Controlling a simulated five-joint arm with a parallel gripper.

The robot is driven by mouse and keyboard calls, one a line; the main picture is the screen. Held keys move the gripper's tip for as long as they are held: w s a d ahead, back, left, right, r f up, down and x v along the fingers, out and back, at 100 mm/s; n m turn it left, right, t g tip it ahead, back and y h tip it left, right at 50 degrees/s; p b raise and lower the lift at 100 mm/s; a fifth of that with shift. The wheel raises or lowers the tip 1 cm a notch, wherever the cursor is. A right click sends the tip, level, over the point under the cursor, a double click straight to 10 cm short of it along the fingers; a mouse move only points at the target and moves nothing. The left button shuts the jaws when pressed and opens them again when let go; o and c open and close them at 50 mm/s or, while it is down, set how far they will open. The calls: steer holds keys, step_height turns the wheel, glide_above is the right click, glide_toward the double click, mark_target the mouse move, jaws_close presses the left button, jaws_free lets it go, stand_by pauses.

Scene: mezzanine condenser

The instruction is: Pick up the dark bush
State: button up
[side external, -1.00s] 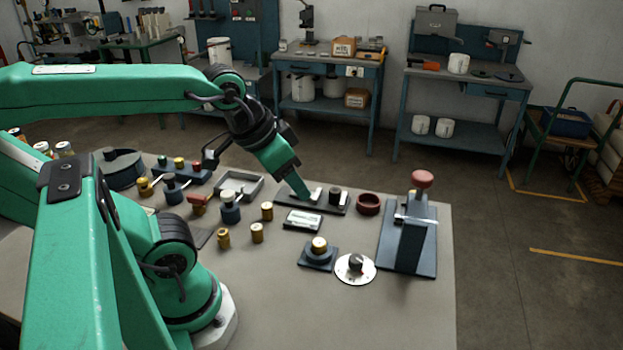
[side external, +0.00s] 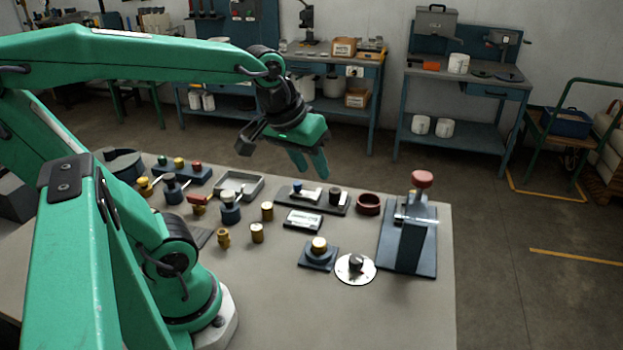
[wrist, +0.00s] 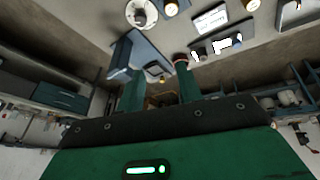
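The dark bush (side external: 335,196) stands upright at the right end of a black plate (side external: 316,203), in the middle of the bench. A blue-topped part (side external: 297,190) and a pale block (side external: 314,197) stand at the plate's left. My gripper (side external: 311,174) hangs in the air above and behind the plate, tilted. In the wrist view its two fingers (wrist: 160,88) are apart with nothing held between them.
A dark red ring (side external: 368,204) lies just right of the plate. A press with a red knob (side external: 422,180) stands at the right edge.

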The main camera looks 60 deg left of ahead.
steer(key=w+a+f+n+g, duration=0.1)
steer(key=w+a+n, duration=0.2)
steer(key=w+n, duration=0.25)
steer(key=n+g, duration=0.4)
steer(key=n, duration=1)
glide_above(335, 190)
steer(key=f, duration=1.4)
steer(key=shift+s+d, duration=0.1)
steer(key=shift+d, duration=0.15)
steer(key=shift+a+f+n, duration=0.2)
steer(key=shift+n, duration=0.05)
steer(key=shift+f, duration=0.15)
steer(key=shift+f, duration=1.15)
steer(key=shift+f, duration=0.15)
steer(key=shift+f, duration=2.45)
steer(key=shift+c, duration=0.5)
